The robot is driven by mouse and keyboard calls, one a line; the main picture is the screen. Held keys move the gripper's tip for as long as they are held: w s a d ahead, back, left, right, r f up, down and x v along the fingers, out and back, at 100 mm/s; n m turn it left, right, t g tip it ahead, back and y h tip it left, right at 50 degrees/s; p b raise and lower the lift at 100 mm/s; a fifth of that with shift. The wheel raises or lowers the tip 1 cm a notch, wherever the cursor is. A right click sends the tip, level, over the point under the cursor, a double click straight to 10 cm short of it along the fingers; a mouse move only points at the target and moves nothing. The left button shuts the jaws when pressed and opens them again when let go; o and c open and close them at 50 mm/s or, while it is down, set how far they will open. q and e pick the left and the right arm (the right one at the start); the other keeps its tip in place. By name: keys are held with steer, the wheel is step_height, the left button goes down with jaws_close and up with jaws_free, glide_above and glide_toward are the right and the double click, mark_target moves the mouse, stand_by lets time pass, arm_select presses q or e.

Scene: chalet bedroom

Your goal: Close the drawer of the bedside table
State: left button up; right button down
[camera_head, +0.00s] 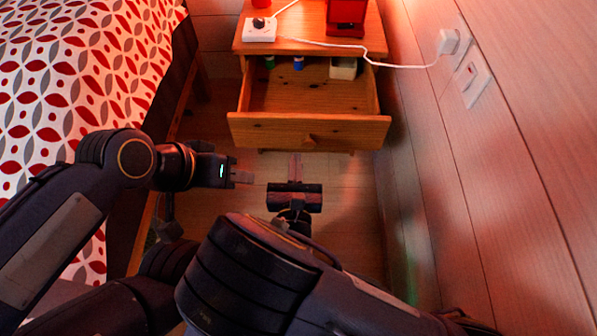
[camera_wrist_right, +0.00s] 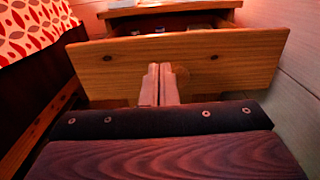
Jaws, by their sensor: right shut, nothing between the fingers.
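The wooden bedside table (camera_head: 375,35) stands at the top of the head view. Its drawer (camera_head: 255,130) is pulled out, with small items at the back inside it. The drawer front also fills the upper part of the right wrist view (camera_wrist_right: 230,60). My right gripper (camera_head: 295,158) is shut and empty, its fingers pointing at the drawer front, just below it in the head view. In the right wrist view its fingertips (camera_wrist_right: 159,72) overlap the drawer front; I cannot tell whether they touch. My left gripper (camera_head: 243,177) is left of the right one, pointing right; its finger opening is unclear.
A bed with a red, grey and white patterned cover (camera_head: 75,60) is at left. A wooden wall (camera_head: 500,150) with a plug and cord (camera_head: 400,66) is close at right. A white socket box (camera_head: 260,30) and red lantern (camera_head: 346,14) stand on the tabletop.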

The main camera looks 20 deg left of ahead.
mark_target(298, 121)
arm_select(q)
steer(key=shift+f+b, duration=0.35)
arm_select(e)
steer(key=x, duration=0.9)
steer(key=shift+w, duration=0.25)
arm_select(q)
steer(key=shift+w, duration=0.1)
